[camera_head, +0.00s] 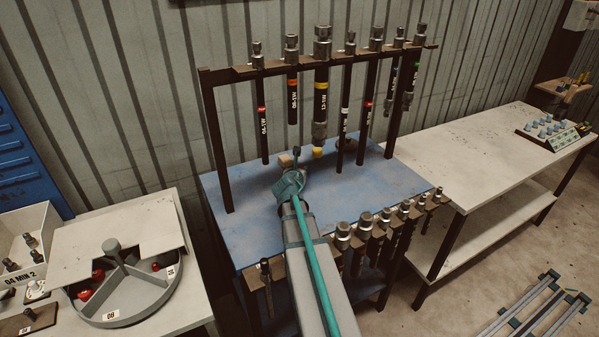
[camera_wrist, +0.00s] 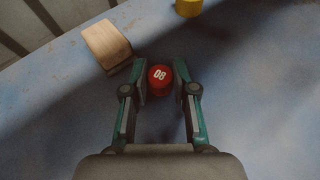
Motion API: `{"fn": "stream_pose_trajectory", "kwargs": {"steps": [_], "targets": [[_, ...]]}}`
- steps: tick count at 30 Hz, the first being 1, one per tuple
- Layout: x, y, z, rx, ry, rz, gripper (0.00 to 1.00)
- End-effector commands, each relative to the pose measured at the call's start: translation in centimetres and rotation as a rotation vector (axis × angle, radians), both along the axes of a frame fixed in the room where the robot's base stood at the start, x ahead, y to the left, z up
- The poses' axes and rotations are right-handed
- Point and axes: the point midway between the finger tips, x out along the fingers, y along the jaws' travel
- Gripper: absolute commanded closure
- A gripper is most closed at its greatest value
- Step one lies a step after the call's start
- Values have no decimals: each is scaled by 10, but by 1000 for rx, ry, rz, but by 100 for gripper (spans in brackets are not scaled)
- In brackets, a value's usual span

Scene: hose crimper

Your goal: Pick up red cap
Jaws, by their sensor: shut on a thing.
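The red cap (camera_wrist: 160,77), marked 08, is between the fingertips of my gripper (camera_wrist: 160,82) in the wrist view. The fingers are closed on its two sides. The cap is over the blue tabletop (camera_wrist: 235,90); I cannot tell whether it touches it. In the head view my gripper (camera_head: 290,183) is low over the blue table (camera_head: 230,200), and the red cap is hidden behind it.
A wooden block (camera_wrist: 106,45) lies left of my gripper, and a yellow cap (camera_wrist: 188,7) stands farther back. Hoses hang from a rack (camera_head: 207,120) at the back. A front rack (camera_head: 330,243) holds fittings. The blue table's right side is clear.

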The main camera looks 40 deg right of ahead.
Motion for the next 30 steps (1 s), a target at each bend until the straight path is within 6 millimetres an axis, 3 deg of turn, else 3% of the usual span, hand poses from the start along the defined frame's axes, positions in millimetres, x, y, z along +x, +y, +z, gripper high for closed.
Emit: {"fn": "stream_pose_trajectory", "kwargs": {"steps": [12, 24, 30], "targets": [[0, 0, 36, 0, -3, 0, 87], [-99, 21, 31, 0, -3, -2, 87], [-107, 20, 26, -2, -5, -5, 87]]}}
